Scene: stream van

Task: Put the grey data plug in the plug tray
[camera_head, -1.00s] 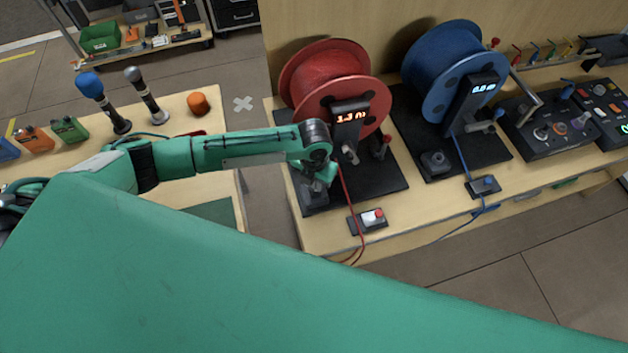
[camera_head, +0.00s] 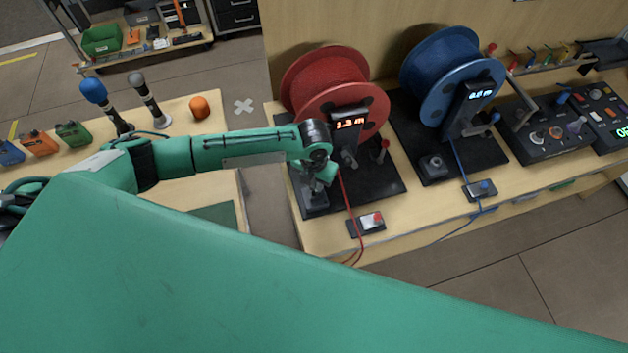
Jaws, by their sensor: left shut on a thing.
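My left arm reaches in from the left, over the bench with the reels. My left gripper (camera_head: 319,190) points down at the black base (camera_head: 385,188) of the red cable reel (camera_head: 312,80). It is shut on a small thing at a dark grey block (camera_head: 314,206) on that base. The wrist hides most of the thing, which looks like a knob; a similar block with a knob (camera_head: 433,163) stands by the blue reel (camera_head: 437,75). I cannot make out the grey data plug or the plug tray. My right gripper is not in view.
A red cable (camera_head: 349,212) hangs past a small box (camera_head: 368,223) at the bench's front edge. The left table (camera_head: 180,110) holds two microphones, an orange knob-like piece (camera_head: 199,106) and several small coloured boxes. A floor gap separates table and bench. A large green surface covers the foreground.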

